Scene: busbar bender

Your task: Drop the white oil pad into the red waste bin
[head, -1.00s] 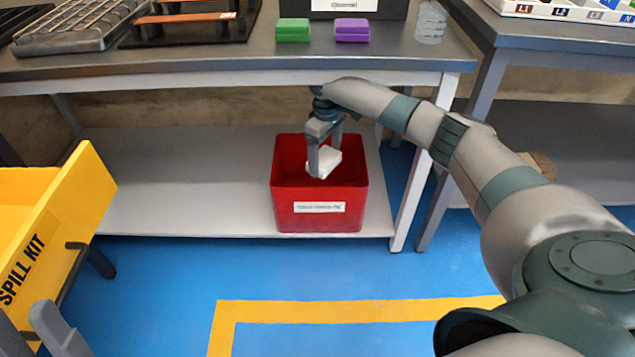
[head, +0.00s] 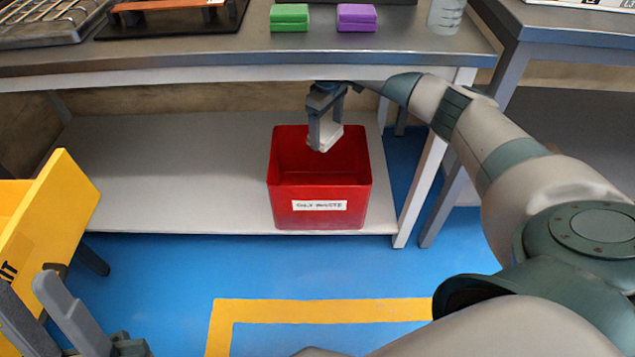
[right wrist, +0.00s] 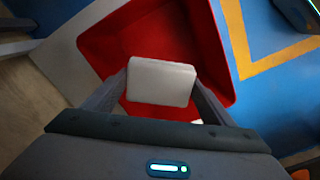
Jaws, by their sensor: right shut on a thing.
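The white oil pad (head: 332,138) is held between the fingers of my right gripper (head: 323,140), which is shut on it. The pad also shows in the right wrist view (right wrist: 161,82), between the two fingers. The red waste bin (head: 319,190) stands upright on the lower shelf, with a white label on its front. The pad and fingertips are over the bin's open top, near its rear rim. Its visible interior is empty; part of it is hidden behind the pad. My left gripper (head: 65,310) shows partly at the lower left; its jaw opening is unclear.
The workbench top (head: 230,55) overhangs the lower shelf (head: 170,180) closely above my right wrist. A bench leg (head: 420,190) stands right of the bin. A yellow spill kit box (head: 50,215) is at left. Green (head: 289,18) and purple (head: 356,17) blocks lie on the bench.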

